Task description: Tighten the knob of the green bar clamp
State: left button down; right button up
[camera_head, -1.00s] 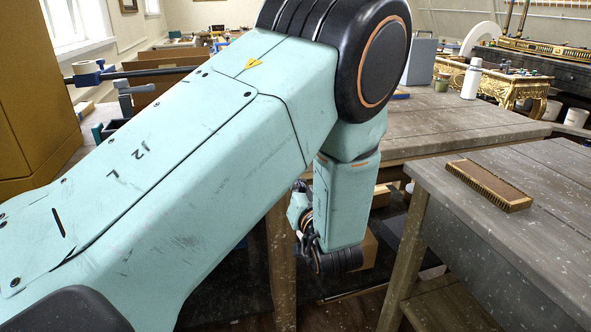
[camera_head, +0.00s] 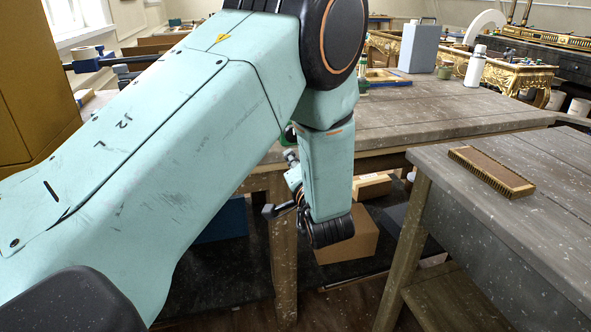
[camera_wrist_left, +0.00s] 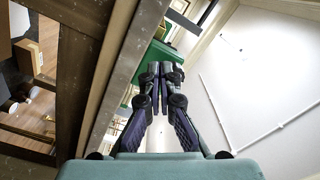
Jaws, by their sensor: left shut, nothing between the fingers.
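In the left wrist view a green body (camera_wrist_left: 165,53), which looks like part of the green bar clamp, stands just beyond my left gripper (camera_wrist_left: 160,72). My left gripper is shut and empty, its two fingers side by side and pointing towards the green body. I cannot tell whether they touch it. The clamp's knob cannot be made out. In the head view a small dark green piece (camera_head: 289,132) shows at the wooden table's front edge, mostly hidden behind my left arm. My left gripper also shows there (camera_head: 291,160), small and partly hidden, below that edge. My right gripper is not in view.
The wooden table (camera_head: 450,112) runs behind my left arm. A nearer grey table (camera_head: 520,215) at the right carries a brush (camera_head: 490,172). Cardboard boxes (camera_head: 350,240) sit below the wooden table. A grey case (camera_head: 419,48) and a white bottle (camera_head: 475,66) stand on its far side.

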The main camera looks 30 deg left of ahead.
pick_arm(q)
jog(key=shift+p+x, duration=0.35)
jog(key=shift+x, duration=1.45)
